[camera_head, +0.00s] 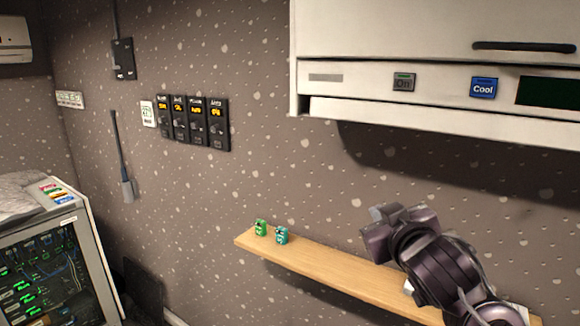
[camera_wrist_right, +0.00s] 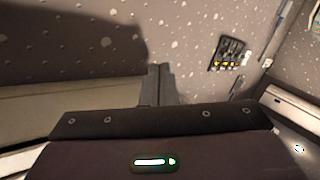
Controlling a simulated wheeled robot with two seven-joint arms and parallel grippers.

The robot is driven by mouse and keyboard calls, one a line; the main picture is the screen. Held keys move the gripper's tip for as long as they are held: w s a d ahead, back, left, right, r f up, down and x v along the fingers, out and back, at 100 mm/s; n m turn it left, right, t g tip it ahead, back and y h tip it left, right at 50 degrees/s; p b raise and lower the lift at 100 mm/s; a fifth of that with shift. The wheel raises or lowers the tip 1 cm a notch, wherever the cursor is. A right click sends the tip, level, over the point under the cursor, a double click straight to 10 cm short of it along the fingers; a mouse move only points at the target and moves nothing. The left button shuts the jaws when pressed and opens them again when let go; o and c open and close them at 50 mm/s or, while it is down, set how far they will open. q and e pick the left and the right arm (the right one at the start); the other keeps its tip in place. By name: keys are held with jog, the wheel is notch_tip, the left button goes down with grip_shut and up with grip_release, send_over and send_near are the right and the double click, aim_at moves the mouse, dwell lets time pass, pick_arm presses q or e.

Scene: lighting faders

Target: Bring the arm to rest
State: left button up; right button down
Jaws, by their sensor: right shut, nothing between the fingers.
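My right gripper (camera_head: 378,214) is in the lower right of the head view, its arm coming in from the bottom right corner. It is in front of the wooden shelf and hides part of it. It is shut with nothing between the fingers; it also shows in the right wrist view (camera_wrist_right: 158,84), above the dark gripper body. The bank of black lighting faders (camera_head: 193,122) is on the wall left of centre, well apart from the gripper. The faders also show small in the right wrist view (camera_wrist_right: 228,53). My left gripper does not show.
The wooden shelf (camera_head: 320,267) holds a green item (camera_head: 261,228) and a teal item (camera_head: 282,236) at its left end. A white wall unit (camera_head: 350,79) with On and Cool buttons overhangs at upper right. A cabinet of electronics (camera_head: 85,235) stands lower left. The wall between is clear.

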jog(key=s+d+f+m+g+h, duration=0.1)
jog(key=s+f+g, duration=0.3)
jog(key=f, duration=0.7)
jog(key=s+f+m+g, duration=0.1)
jog(key=s+f+g, duration=0.2)
jog(key=s+f, duration=0.65)
jog(key=s+d+f+g, duration=0.1)
jog(key=s+f+g, duration=0.4)
jog(key=s+f, duration=0.8)
notch_tip(320, 180, down, 38)
jog(key=s+g+b, duration=0.2)
jog(key=b, duration=0.5)
jog(key=s+d+f+b, duration=0.2)
jog(key=s+f, duration=0.7)
jog(key=f, duration=0.3)
jog(key=s+d+f+g+b, duration=0.1)
jog(key=s+d+f+b, duration=0.1)
jog(key=s+f, duration=0.8)
jog(key=shift+s+f+b, duration=0.3)
jog(key=shift+f+b, duration=0.5)
jog(key=shift+f, duration=0.05)
